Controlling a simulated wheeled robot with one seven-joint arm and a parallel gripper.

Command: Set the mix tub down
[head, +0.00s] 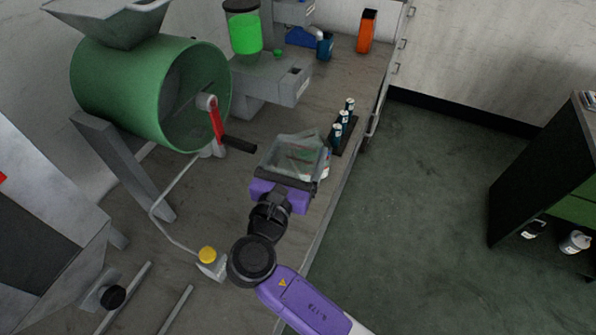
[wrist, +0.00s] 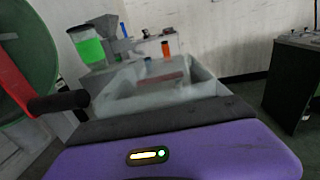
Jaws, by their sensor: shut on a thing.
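The mix tub (head: 294,155) is a translucent, grey-white open box. My purple gripper (head: 286,183) is shut on its near side, and the tub sits just beyond the dark jaws. In the wrist view the tub (wrist: 155,92) fills the middle above the dark jaw bar of my gripper (wrist: 160,122). Something reddish shows in or through the tub. The tub is over the workbench (head: 255,195); I cannot tell whether its base touches the bench. The gripper hides its near wall.
A green drum mixer (head: 150,90) with a red crank (head: 216,122) and black handle (head: 240,143) stands close left. A rack of small dark bottles (head: 343,128) is close right. A green-filled dispenser (head: 244,35) stands behind. A yellow-capped item (head: 207,255) is at front left.

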